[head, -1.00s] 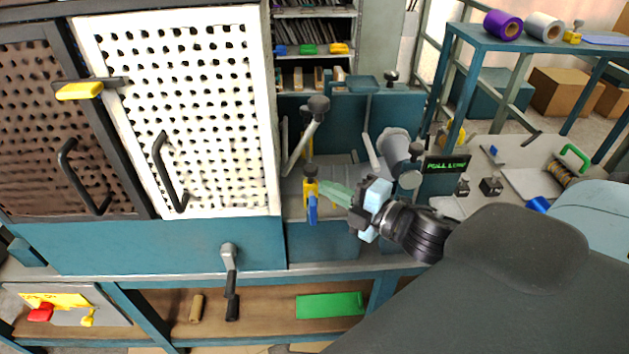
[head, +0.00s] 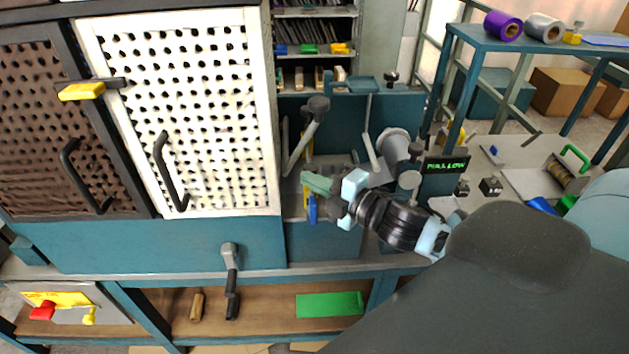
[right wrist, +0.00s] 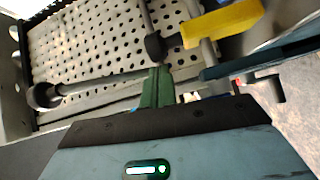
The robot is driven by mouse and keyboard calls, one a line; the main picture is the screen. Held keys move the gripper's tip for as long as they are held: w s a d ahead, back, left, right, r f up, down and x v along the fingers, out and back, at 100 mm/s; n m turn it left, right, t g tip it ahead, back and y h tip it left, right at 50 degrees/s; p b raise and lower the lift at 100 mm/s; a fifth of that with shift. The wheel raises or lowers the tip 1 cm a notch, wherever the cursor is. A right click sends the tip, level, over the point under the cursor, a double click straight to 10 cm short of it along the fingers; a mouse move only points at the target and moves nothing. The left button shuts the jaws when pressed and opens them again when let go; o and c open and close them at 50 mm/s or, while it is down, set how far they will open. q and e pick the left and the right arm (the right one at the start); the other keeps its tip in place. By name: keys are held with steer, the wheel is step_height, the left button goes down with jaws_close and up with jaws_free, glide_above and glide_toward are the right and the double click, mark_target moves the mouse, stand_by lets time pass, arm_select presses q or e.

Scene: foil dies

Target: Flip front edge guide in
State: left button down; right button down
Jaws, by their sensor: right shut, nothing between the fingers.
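The front edge guide looks to be the small yellow bracket with a blue lever (head: 313,210) at the front of the machine bed, right of the white perforated door. My right gripper (head: 318,184) is at its upper part and covers much of the yellow. Its green fingers are shut with nothing held. In the right wrist view the shut fingers (right wrist: 158,88) point at a dark rod, and a yellow block (right wrist: 222,24) is just right of them. I cannot tell whether the fingers touch the guide. My left gripper is not in view.
The white perforated door (head: 185,120) stands close on the left. A grey lever with a dark knob (head: 318,104) rises behind the gripper. A grey cylinder (head: 394,145) and a small display (head: 446,165) are to the right. A crank handle (head: 230,262) hangs at the front.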

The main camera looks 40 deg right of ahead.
mark_target(315, 172)
steer(key=shift+w+d, duration=0.45)
steer(key=shift+w, duration=0.25)
steer(key=shift+w+d, duration=0.4)
steer(key=shift+w, duration=0.3)
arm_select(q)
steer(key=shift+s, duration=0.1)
arm_select(e)
steer(key=shift+s+d, duration=0.1)
